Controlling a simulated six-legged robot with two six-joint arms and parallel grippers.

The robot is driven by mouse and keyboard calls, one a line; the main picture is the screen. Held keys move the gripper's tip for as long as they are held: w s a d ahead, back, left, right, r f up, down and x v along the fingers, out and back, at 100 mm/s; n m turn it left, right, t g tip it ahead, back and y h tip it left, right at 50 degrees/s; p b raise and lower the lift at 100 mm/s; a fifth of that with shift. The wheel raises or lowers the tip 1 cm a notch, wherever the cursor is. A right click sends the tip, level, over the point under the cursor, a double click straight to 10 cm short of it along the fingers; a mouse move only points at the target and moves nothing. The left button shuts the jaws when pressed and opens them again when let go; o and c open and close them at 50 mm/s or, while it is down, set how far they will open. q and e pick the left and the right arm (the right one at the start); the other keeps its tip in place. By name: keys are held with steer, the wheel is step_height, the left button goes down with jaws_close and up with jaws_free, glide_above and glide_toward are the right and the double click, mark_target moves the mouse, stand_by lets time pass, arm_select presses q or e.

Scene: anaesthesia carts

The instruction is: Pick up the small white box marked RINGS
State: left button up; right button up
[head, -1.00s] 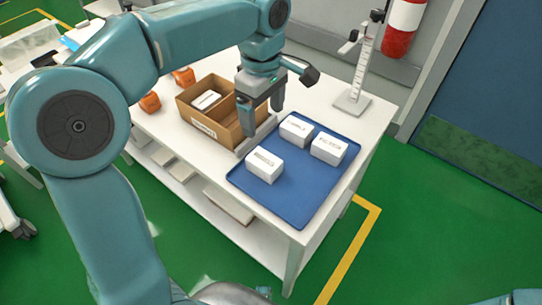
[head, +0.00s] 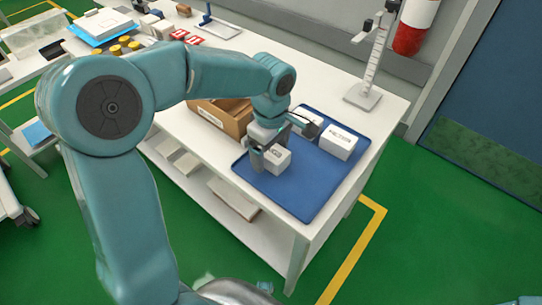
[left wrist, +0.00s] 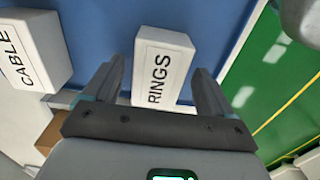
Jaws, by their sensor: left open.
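The small white RINGS box (head: 278,161) sits on the front left part of the blue tray (head: 302,192). In the left wrist view the RINGS box (left wrist: 163,68) shows its printed label, between and beyond my fingertips. My left gripper (head: 268,150) is open, low over the tray at this box, with one finger toward each side; it also shows in the left wrist view (left wrist: 158,80). I cannot tell whether the fingers touch it. A white box marked CABLE (left wrist: 32,48) stands to the left in the wrist view. My right gripper is out of view.
Another white box (head: 338,142) stands on the tray's right side. One more is partly hidden behind my gripper. An open cardboard box (head: 222,117) stands left of the tray. A measuring stand (head: 366,85) is at the back. The tray's front is bare.

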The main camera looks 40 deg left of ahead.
arm_select(q)
steer(key=shift+w+f, duration=0.15)
steer(key=shift+f, duration=0.6)
steer(key=shift+r, duration=0.1)
steer(key=c, duration=1.1)
